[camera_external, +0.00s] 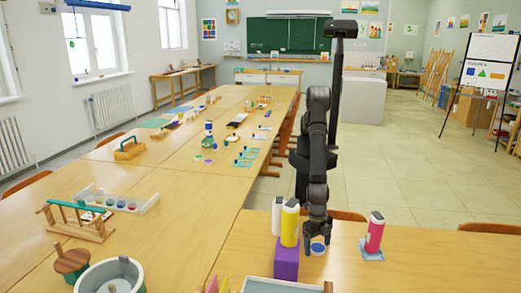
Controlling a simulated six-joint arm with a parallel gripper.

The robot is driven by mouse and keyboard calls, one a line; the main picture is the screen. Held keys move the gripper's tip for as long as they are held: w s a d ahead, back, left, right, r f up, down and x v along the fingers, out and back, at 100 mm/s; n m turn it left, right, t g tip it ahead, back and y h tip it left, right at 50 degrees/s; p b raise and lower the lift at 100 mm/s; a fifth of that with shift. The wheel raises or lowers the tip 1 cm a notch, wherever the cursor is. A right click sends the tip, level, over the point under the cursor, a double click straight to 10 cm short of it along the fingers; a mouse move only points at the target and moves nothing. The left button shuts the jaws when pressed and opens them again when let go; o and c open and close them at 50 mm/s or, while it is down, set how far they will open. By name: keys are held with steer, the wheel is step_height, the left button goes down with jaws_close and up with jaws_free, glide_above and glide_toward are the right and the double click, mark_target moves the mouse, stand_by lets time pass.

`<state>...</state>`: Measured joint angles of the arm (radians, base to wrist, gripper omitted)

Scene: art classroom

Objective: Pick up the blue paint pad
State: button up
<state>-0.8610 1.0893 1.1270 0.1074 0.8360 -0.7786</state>
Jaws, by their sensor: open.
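A small round pad with a blue top and pale rim (318,247) lies on the near wooden table, right of a purple block. It looks like the blue paint pad. My gripper (317,232) points down just above and behind the pad, open, with nothing seen between its fingers. The fingertips are small and dark here, so I cannot tell the exact gap to the pad.
A purple block (286,262) with a yellow bottle (290,224) stands close left of the pad, with a white bottle (277,216) behind. A pink bottle (375,233) stands on a light blue square (371,254) to the right. The table's right part is clear.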

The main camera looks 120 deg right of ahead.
steer(key=shift+r, duration=0.1)
steer(key=c, duration=1.1)
